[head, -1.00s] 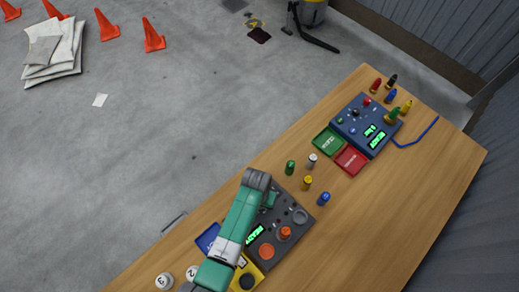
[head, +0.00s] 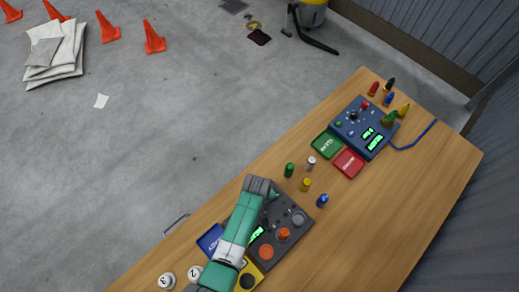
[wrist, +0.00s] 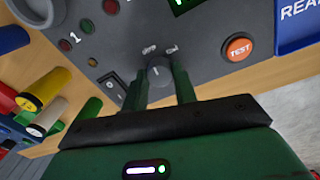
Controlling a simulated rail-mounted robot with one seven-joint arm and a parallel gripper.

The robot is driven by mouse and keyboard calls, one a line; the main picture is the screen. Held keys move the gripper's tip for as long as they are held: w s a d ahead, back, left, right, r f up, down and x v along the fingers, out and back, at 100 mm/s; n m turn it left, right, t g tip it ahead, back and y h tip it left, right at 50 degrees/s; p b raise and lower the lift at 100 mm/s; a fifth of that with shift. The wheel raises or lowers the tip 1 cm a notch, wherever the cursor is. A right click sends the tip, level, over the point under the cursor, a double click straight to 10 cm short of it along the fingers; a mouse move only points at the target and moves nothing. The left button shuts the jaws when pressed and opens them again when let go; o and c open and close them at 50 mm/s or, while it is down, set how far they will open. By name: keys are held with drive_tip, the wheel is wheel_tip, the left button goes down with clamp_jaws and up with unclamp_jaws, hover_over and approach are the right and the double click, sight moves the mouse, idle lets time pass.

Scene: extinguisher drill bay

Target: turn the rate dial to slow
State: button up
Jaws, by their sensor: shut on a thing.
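The rate dial (wrist: 158,72) is a small grey knob with a white pointer line, on the dark grey control panel (wrist: 203,62). Two small labels stand just beyond it, too small and turned to read for certain. The pointer aims roughly between them. My gripper (wrist: 160,90) has its two green fingers on either side of the knob, shut on it. In the head view the panel (head: 295,217) lies near the table's front edge, and my arm hides the dial.
In the wrist view an orange TEST button (wrist: 238,47) is right of the dial, and a blue tray (wrist: 297,22) is beyond it. In the head view a blue panel (head: 363,127) stands farther along the table, by green and red trays.

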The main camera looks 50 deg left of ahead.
drive_tip(key=shift+n, duration=0.6)
drive_tip(key=o, duration=1)
drive_tip(key=r, duration=0.4)
drive_tip(key=r+p, duration=0.1)
drive_tip(key=r, duration=0.2)
drive_tip(key=shift+s+r, duration=0.2)
drive_tip(key=shift+r, duration=0.2)
